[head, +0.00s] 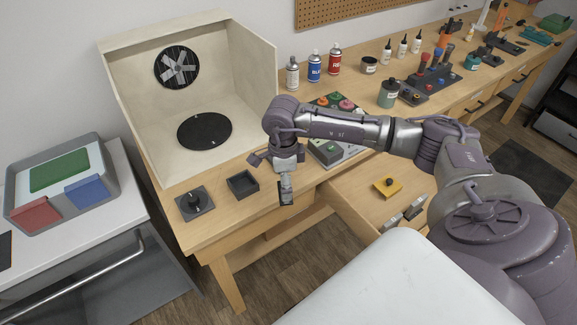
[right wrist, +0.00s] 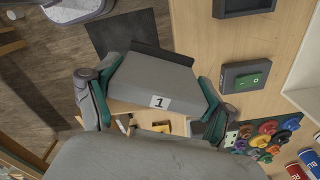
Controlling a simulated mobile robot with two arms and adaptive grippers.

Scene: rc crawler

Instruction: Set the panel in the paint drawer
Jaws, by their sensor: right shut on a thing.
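My right gripper (right wrist: 152,98) is shut on a grey panel (right wrist: 155,78) with a white label reading "1" in the right wrist view. A finger presses on each side of it. In the head view my right gripper (head: 286,172) hangs at the workbench's front edge, where the panel (head: 287,192) shows small and dark. An open drawer (head: 362,203) lies to its right and lower, under the bench top. It holds a yellow block (head: 385,188) and marker-like items (head: 403,215). I cannot tell whether this is the paint drawer. My left gripper is out of view.
A side cabinet with a grey bin (head: 60,210) stands left.

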